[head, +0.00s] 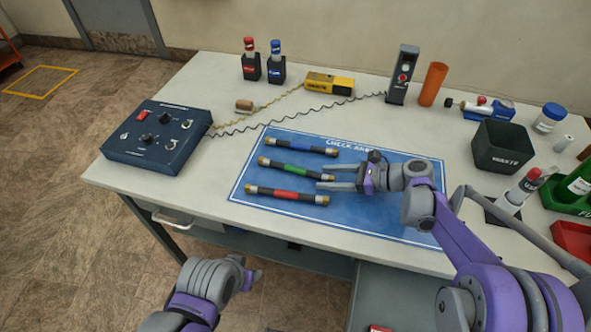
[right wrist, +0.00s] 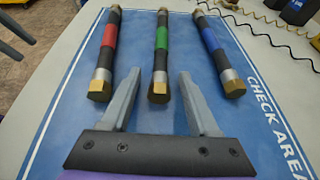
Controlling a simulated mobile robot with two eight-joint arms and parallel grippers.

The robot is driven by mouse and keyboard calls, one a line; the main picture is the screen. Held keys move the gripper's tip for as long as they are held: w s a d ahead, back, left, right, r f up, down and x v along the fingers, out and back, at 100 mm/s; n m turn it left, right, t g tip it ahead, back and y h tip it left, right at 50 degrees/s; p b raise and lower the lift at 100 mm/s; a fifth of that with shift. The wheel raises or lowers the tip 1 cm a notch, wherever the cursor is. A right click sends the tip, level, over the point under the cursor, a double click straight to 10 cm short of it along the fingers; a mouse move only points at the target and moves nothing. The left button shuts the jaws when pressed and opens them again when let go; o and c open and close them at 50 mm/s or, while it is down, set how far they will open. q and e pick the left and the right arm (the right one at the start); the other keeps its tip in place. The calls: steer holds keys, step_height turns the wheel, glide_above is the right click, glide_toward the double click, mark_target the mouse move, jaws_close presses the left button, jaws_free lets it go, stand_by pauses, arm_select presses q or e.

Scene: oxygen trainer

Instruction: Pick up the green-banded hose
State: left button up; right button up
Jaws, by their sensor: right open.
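The green-banded hose (head: 295,169) lies on the blue check-area mat (head: 255,184), between the blue-banded hose (head: 300,147) and the red-banded hose (head: 287,195). All are black with brass ends. My right gripper (head: 325,178) is open and empty, low over the mat at the right ends of the hoses.
A blue control box (head: 157,137) stands at the table's left. A black bin (head: 502,147) is at the right.

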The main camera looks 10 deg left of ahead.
steer(key=shift+c, duration=0.3)
jaws_close()
steer(key=shift+r, duration=0.1)
